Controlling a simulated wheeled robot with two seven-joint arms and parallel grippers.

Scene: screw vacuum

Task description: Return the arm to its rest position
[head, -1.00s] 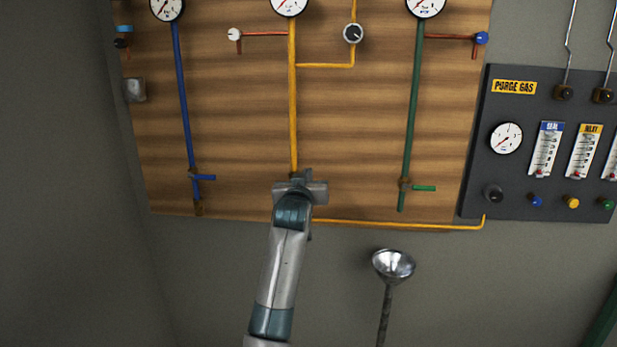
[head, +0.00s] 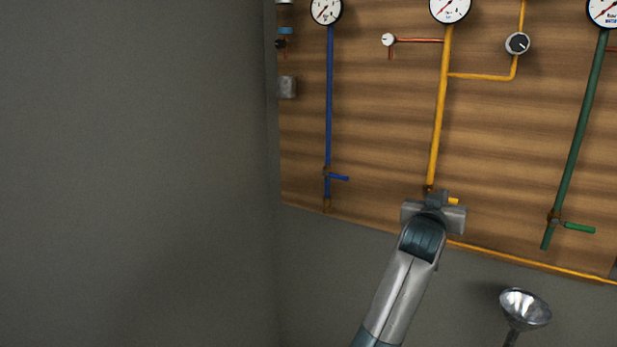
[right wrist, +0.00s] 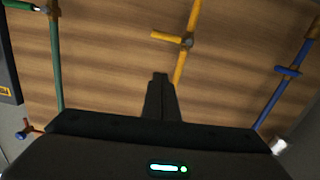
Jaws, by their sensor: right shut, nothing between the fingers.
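My right arm reaches up from the bottom in the head view. Its gripper (head: 437,196) is in front of the lower end of the yellow pipe (head: 439,110). A bit of the yellow valve handle (head: 453,201) shows just right of the gripper. In the right wrist view the gripper fingers (right wrist: 161,78) are shut and empty. They point at the board below the yellow valve (right wrist: 186,42), which shows apart from the fingertips. My left gripper is in no view.
A wooden board (head: 385,150) carries a blue pipe (head: 329,100), a green pipe (head: 580,130) and gauges. A metal funnel (head: 524,308) stands at the lower right. A bare grey wall (head: 130,170) fills the left.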

